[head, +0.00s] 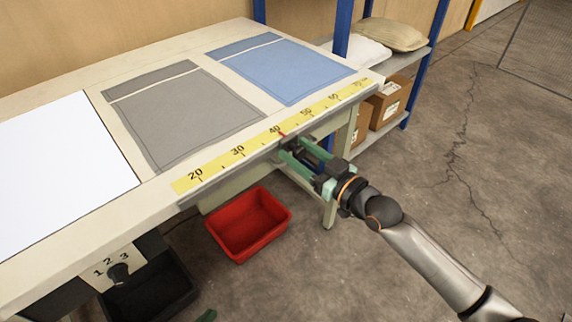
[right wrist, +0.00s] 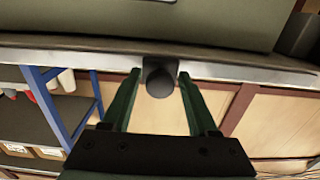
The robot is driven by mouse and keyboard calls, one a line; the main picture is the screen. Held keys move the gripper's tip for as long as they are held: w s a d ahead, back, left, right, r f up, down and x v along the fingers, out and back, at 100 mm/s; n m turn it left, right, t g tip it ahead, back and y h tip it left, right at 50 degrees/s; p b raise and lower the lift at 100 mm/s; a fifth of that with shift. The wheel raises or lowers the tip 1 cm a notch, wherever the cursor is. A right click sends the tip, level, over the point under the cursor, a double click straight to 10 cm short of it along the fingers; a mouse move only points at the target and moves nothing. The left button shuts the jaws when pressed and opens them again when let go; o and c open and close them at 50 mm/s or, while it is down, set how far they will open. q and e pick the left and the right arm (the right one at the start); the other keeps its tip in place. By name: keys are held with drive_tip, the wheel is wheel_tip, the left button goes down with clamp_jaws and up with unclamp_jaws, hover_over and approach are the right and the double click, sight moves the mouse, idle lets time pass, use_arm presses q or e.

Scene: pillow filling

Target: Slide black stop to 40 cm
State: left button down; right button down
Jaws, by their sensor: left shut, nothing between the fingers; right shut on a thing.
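The yellow scale (head: 222,163) runs along the table's front edge, with numbers from 20 upward. The black stop (head: 290,143) is at the edge just below the 40 mark, partly hidden by my right gripper. A thin red line (head: 282,134) crosses the scale right beside the 40. My right gripper (head: 287,155) is shut on the stop's black knob; in the right wrist view the round knob (right wrist: 159,81) sits between the two green fingers. Only a green tip of my left gripper (head: 207,316) shows at the bottom edge; it is shut and empty, away from the scale.
Grey (head: 180,115) and blue (head: 285,70) fabric pieces and a white panel (head: 60,165) lie on the table (head: 155,197). A red bin (head: 248,224) stands on the floor below. A shelf with pillows (head: 392,34) and boxes (head: 392,102) stands behind right. Floor at right is clear.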

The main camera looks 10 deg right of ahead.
drive_tip(key=shift+d+f, duration=0.1)
drive_tip(key=shift+d, duration=0.05)
drive_tip(key=c, duration=0.5)
unclamp_jaws()
drive_tip(key=shift+s+d, duration=0.15)
drive_tip(key=shift+s, duration=0.15)
drive_tip(key=shift+p+v, duration=0.8)
drive_tip(key=shift+v, duration=5.1)
